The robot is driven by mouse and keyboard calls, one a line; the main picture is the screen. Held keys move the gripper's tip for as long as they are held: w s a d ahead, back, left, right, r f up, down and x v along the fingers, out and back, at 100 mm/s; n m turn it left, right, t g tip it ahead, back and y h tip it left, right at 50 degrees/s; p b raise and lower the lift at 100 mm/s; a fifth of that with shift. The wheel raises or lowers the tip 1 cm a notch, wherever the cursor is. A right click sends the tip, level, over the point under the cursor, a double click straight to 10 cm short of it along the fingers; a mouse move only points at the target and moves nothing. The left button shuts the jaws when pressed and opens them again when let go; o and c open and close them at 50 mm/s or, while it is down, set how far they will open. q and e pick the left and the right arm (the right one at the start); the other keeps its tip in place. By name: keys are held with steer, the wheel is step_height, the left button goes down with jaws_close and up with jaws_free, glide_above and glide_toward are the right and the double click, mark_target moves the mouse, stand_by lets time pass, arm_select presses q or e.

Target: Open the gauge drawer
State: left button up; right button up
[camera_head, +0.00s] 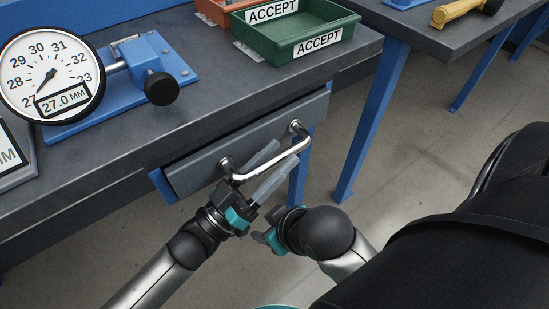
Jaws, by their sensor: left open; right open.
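The gauge drawer (205,173) has a grey front under the dark workbench top. I cannot tell whether it sits flush or stands slightly out. A curved metal bar handle (283,160) is fixed to its front. My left gripper (268,168) is open at the handle, with one finger on each side of the bar. I cannot tell whether the fingers touch it. My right gripper (267,237) is open and empty, below and in front of the drawer, beside my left wrist. Its fingers are partly hidden.
On the workbench (215,105) stand a dial gauge (62,58) reading 27.0 MM on a blue stand (125,95), and a green ACCEPT tray (285,35). A second bench (445,40) with a yellow-handled tool (458,12) is at right. Floor (385,150) shows between the benches.

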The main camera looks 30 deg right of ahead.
arm_select(q)
steer(key=shift+c, duration=0.4)
jaws_close()
stand_by(0.9)
